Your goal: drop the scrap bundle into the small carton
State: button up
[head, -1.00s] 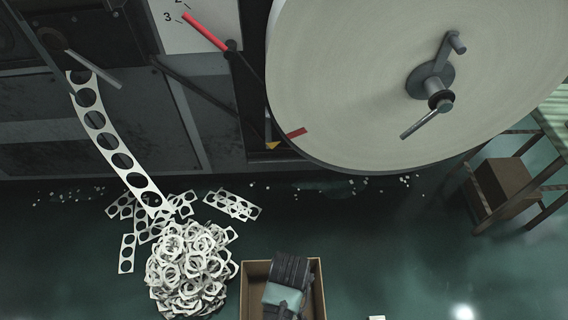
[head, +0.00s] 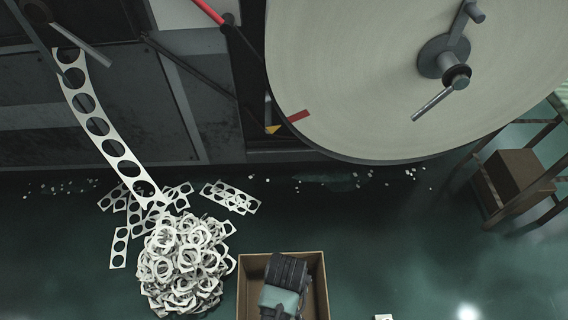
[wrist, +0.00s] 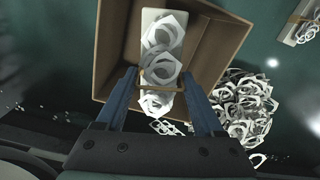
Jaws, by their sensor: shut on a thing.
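The small carton (head: 243,296) is an open brown box on the floor at the bottom middle of the head view. My gripper (head: 280,303) is over its opening there, with its fingertips hidden. In the wrist view my gripper (wrist: 157,80) has its two blue fingers shut on the scrap bundle (wrist: 160,55). The bundle is a stack of pale punched scraps with a tan band around it. It shows against the inside of the carton (wrist: 113,45); whether it touches the bottom I cannot tell. The bundle is hidden in the head view.
A heap of loose scrap (head: 182,265) lies close left of the carton. A punched strip (head: 97,125) hangs down to it. A large pale roll (head: 370,85) overhangs behind. Another pale bundle (wrist: 305,20) lies on the floor.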

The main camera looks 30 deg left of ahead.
jog(key=o, duration=1.5)
notch_tip(320, 180, up, 13)
jog(key=p, duration=0.7)
jog(key=shift+p, duration=0.3)
